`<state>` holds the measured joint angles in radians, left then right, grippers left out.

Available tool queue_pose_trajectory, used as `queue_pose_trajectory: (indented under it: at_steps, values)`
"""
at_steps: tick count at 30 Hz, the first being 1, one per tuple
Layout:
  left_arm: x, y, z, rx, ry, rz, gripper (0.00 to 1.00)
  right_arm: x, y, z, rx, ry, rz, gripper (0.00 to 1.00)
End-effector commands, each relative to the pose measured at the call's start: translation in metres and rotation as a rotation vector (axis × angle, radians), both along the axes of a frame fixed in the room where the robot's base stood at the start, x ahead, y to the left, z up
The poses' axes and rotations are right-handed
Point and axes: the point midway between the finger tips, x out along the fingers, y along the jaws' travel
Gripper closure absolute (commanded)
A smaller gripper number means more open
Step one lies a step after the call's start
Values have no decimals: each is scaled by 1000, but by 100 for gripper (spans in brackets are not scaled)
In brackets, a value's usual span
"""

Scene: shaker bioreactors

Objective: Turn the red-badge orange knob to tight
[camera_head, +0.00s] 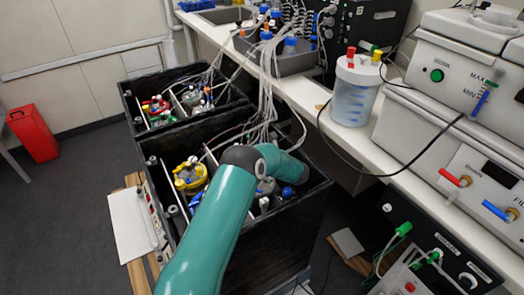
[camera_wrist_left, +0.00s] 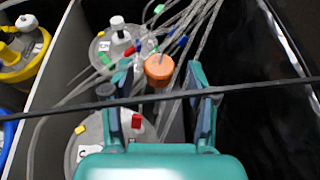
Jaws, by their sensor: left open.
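An orange knob (camera_wrist_left: 158,68) stands among the tubes on a vessel top in the left wrist view. My left gripper (camera_wrist_left: 157,82) is open, with one teal finger on each side of the knob; contact with it cannot be made out. A red tab (camera_wrist_left: 136,121) shows nearer the palm and another red piece (camera_wrist_left: 128,52) shows left of the knob. I cannot tell which is the badge. In the head view my teal arm reaches into the near black box (camera_head: 170,190), and its fingers are hidden. My right gripper is not in view.
Clear tubes (camera_wrist_left: 205,30) and a dark cable (camera_wrist_left: 60,110) cross near the fingers. Box walls close in on both sides. A yellow-capped vessel (camera_wrist_left: 22,50) stands left. A bench (camera_head: 300,95) with devices runs along the right.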

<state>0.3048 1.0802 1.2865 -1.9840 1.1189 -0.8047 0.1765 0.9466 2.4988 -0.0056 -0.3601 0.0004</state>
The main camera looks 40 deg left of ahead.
Motion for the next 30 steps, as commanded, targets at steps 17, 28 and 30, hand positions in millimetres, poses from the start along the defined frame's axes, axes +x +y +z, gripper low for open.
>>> queue_pose_trajectory:
  at_steps: [17,28,30]
  values:
    - [4,11,-5,0,1,0,62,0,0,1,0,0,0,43]
    - [3,12,-6,1,0,-13,100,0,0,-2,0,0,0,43]
    - [3,13,-6,3,-1,-38,100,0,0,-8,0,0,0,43]
